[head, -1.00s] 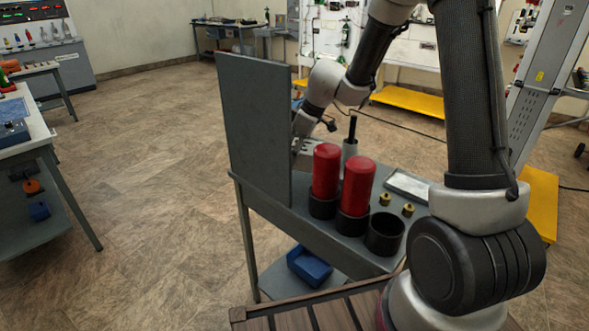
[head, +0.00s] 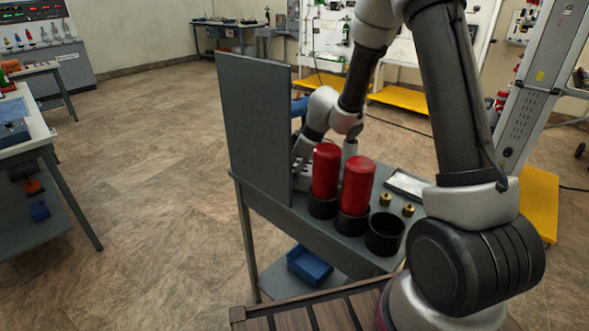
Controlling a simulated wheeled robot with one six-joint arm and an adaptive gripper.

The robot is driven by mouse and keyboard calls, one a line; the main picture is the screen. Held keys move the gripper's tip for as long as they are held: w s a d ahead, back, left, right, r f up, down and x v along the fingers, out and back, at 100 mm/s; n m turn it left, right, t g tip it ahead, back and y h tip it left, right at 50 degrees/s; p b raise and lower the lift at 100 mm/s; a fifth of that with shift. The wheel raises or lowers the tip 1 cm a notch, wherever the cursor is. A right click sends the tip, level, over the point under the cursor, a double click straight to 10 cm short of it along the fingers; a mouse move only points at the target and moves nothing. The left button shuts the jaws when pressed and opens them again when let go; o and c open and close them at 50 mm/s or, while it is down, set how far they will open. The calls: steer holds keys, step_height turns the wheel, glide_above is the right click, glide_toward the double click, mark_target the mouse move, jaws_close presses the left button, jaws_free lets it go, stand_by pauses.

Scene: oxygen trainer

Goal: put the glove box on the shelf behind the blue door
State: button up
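An upright grey-blue panel (head: 254,130) stands at the left end of the cart top; I cannot tell whether it is the blue door. My gripper (head: 301,168) is low over the cart top, close beside the panel's right edge. The panel and a red cylinder partly hide it, so its fingers and anything between them do not show. No glove box can be made out for certain. An open blue bin (head: 310,265) sits on the cart's lower shelf. A small blue patch (head: 299,106) shows just right of the panel, behind my arm.
Two red cylinders (head: 326,172) stand in black cups, with an empty black cup (head: 384,235) beside them. Brass fittings (head: 386,199) and a pale plate (head: 405,185) lie to the right. A workbench (head: 38,135) stands at far left, with open floor between.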

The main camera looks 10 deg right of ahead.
steer(key=shift+o, duration=1.4)
